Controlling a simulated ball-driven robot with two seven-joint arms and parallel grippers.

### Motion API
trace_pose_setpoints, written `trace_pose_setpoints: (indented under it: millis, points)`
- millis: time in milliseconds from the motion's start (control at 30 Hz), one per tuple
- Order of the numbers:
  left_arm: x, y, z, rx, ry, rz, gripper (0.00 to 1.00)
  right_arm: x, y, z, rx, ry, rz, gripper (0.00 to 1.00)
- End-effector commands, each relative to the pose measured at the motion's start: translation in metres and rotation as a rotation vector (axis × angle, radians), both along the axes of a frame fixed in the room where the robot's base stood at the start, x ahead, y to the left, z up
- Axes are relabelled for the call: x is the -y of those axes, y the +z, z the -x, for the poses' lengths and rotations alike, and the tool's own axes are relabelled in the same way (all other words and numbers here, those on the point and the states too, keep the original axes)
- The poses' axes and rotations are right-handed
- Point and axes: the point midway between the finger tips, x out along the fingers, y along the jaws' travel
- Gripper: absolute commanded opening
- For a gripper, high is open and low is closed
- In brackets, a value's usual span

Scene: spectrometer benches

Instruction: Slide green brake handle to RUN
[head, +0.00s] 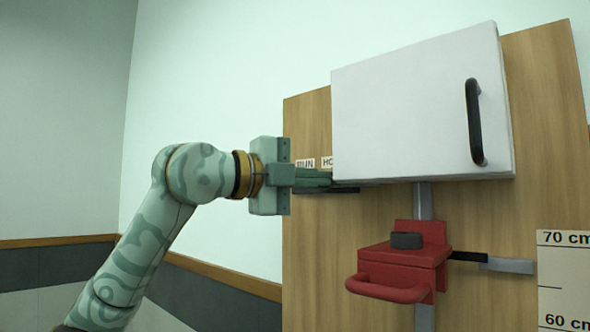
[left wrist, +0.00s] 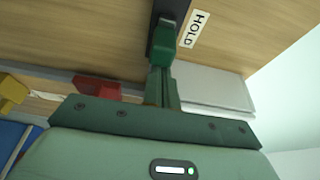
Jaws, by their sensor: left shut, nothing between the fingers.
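The green brake handle (left wrist: 164,36) shows in the left wrist view on a dark track (left wrist: 168,12), beside the HOLD label (left wrist: 194,29). My left gripper (head: 325,179) is shut with nothing between its fingers. Its fingertips (left wrist: 161,72) are right at the handle; I cannot tell whether they touch it. In the head view the fingers lie in front of the track (head: 345,190), under the RUN label (head: 305,163) and the partly hidden HOLD label (head: 327,162). The handle is hard to tell from the fingers there. My right gripper is in neither view.
A white cabinet (head: 415,105) with a black handle (head: 474,122) juts from the wooden panel (head: 303,240) just right of my gripper. A red carriage (head: 402,262) sits on a grey vertical rail below it. A height scale (head: 563,285) is at the right. Left of the panel is free.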

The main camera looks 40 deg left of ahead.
Motion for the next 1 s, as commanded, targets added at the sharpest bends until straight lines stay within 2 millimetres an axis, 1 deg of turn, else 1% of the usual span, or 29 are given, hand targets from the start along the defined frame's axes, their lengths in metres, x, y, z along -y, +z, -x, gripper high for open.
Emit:
trace_pose_setpoints:
  millis: [167,400,467,600,733,833,1000]
  points:
    - [0.002,-0.001,-0.004,0.000,0.000,0.000,0.00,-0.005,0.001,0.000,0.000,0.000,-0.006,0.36]
    - [0.000,-0.001,-0.004,0.000,0.000,0.000,0.00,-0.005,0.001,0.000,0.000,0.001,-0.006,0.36]
    - [-0.006,-0.001,-0.005,-0.001,0.002,0.001,0.00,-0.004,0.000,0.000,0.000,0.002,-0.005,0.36]
    - [-0.035,-0.002,-0.007,-0.004,0.007,0.004,0.00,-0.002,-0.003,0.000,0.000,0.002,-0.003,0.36]
    - [-0.057,-0.001,-0.009,-0.003,0.005,0.003,0.00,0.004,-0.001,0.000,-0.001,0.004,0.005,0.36]
    - [-0.065,0.000,-0.009,0.000,0.003,0.001,0.00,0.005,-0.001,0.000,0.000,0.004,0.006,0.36]
    - [-0.066,0.000,-0.009,0.001,0.004,-0.001,0.00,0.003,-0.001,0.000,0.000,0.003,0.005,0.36]
